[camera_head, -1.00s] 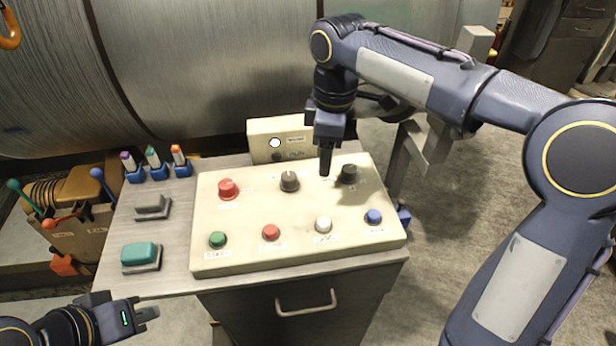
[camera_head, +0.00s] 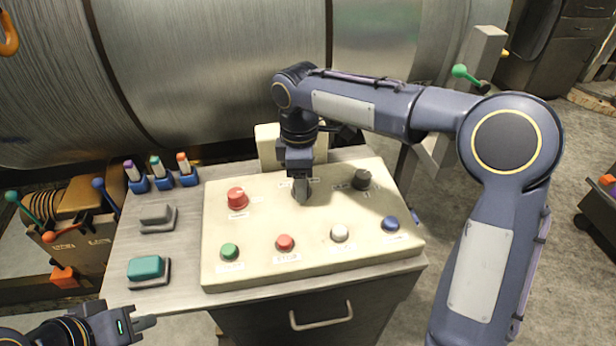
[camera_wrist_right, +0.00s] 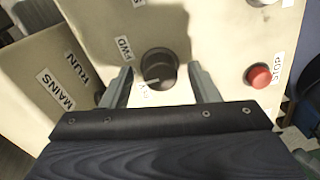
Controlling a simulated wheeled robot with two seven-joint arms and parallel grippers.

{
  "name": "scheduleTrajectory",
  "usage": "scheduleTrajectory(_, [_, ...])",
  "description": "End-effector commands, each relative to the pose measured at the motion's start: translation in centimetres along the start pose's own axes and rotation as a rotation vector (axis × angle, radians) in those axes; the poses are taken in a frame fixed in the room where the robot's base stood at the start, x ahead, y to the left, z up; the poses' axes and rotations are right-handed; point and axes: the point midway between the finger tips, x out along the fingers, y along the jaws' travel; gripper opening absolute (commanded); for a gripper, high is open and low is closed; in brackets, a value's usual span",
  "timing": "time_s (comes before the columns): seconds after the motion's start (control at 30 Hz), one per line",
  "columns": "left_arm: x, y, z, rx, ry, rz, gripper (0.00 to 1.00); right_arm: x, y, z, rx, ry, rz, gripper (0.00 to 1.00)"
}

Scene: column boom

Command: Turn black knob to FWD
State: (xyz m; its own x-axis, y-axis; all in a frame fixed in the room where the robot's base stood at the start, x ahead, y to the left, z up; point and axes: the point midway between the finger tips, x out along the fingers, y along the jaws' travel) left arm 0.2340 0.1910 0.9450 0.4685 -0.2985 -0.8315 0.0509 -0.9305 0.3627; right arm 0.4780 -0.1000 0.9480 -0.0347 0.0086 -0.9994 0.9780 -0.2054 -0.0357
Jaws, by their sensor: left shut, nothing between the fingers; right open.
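The black knob (camera_wrist_right: 160,62) is on the sloped cream panel (camera_head: 320,268). In the right wrist view it is between the open fingers of my right gripper (camera_wrist_right: 161,74), with a visible gap on each side. The FWD label (camera_wrist_right: 124,48) is left of the knob. The knob's pale pointer line lies towards the lower left, near another label partly hidden by the gripper. In the head view my right gripper (camera_head: 301,196) points down over this knob and hides most of it. My left gripper (camera_head: 146,322) is shut and empty at the lower left, off the table.
A second dark knob (camera_head: 362,179) is to the right, and a red knob (camera_head: 237,197) to the left. Green (camera_head: 230,251), red (camera_head: 285,243), white (camera_head: 340,233) and blue (camera_head: 390,223) buttons line the front. A cream box (camera_wrist_right: 55,80) marked MAINS and RUN stands behind the panel.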

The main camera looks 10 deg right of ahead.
Motion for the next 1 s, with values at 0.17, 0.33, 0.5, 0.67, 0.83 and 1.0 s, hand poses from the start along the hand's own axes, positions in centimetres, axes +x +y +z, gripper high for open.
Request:
scheduleTrajectory(0.17, [0.0,0.0,0.0,0.0,0.0,0.0,0.0,0.0,0.0,0.0,0.001,0.0,0.0,0.5])
scheduleTrajectory(0.33, [0.0,0.0,0.0,0.0,0.0,0.0,0.0,0.0,0.0,0.0,0.001,0.0,-0.001,0.28])
scheduleTrajectory(0.5, [0.0,0.0,0.0,0.0,0.0,0.0,0.0,0.0,0.0,0.0,0.001,0.0,-0.001,0.1])
scheduleTrajectory(0.67, [-0.1,0.1,-0.1,0.0,0.0,0.0,0.0,-0.1,0.0,0.0,0.013,0.0,-0.001,0.1])
scheduleTrajectory(0.83, [-0.5,0.2,-0.2,0.0,0.0,0.0,0.0,-0.2,0.0,0.0,0.067,0.003,-0.001,0.1])
scheduleTrajectory(1.0, [-1.0,0.5,-0.5,0.0,0.0,0.0,0.0,-0.2,-0.1,0.0,0.175,0.006,-0.002,0.1])
